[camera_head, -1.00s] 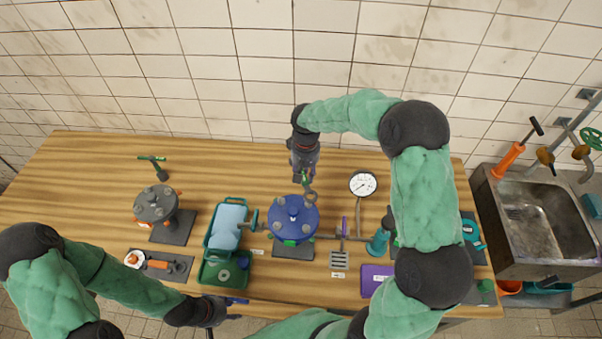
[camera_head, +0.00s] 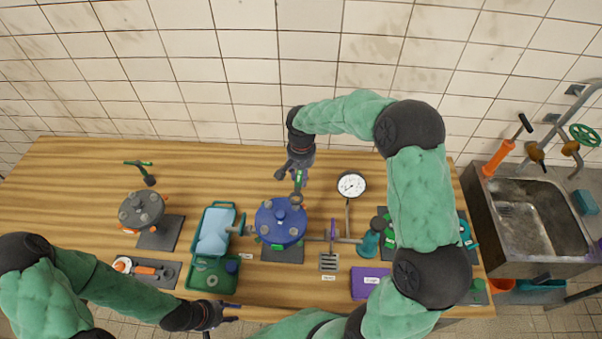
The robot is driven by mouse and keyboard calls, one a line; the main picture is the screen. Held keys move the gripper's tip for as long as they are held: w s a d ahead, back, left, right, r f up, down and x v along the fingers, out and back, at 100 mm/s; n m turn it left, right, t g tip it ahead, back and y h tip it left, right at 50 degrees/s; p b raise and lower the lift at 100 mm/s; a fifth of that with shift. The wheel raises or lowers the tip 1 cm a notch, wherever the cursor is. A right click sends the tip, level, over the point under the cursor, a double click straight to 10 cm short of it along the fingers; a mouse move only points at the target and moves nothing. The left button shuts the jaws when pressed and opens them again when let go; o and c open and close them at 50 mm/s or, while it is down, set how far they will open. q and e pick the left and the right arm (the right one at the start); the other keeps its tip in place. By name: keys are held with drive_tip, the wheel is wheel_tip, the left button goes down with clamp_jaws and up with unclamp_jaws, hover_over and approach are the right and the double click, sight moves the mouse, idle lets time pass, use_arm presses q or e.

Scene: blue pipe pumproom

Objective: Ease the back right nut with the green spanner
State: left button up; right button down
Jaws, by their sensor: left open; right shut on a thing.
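The blue round flanged cover (camera_head: 281,222) stands on a dark base plate near the middle of the bench, with nuts around its rim. My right gripper (camera_head: 299,174) is behind it, shut on the green spanner (camera_head: 297,189), which points down toward the back right of the cover. The spanner's ring end is at the rim there; whether it sits around the back right nut cannot be told, as the nut is hidden. My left gripper (camera_head: 228,312) is open and empty at the bench's front edge, apart from the cover.
A grey flanged unit (camera_head: 142,208) stands further left. A pressure gauge (camera_head: 352,185) and teal bottle (camera_head: 368,243) stand to the right. A sink (camera_head: 540,220) is at far right.

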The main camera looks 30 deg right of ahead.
drive_tip(key=shift+f+b, duration=0.5)
drive_tip(key=shift+f, duration=0.6)
drive_tip(key=shift+f+b, duration=0.85)
drive_tip(key=shift+f, duration=0.3)
drive_tip(key=a+n, duration=0.2)
drive_tip(key=n, duration=0.1)
drive_tip(key=w+a+n, duration=0.1)
drive_tip(key=n, duration=0.2)
drive_tip(key=a+n+p, duration=0.1)
drive_tip(key=a+n, duration=0.1)
drive_tip(key=n, duration=0.1)
drive_tip(key=shift+w+a, duration=0.25)
drive_tip(key=shift+a, duration=0.1)
drive_tip(key=shift+r, duration=0.45)
drive_tip(key=shift+r+p, duration=1.1)
drive_tip(key=shift+r, duration=0.5)
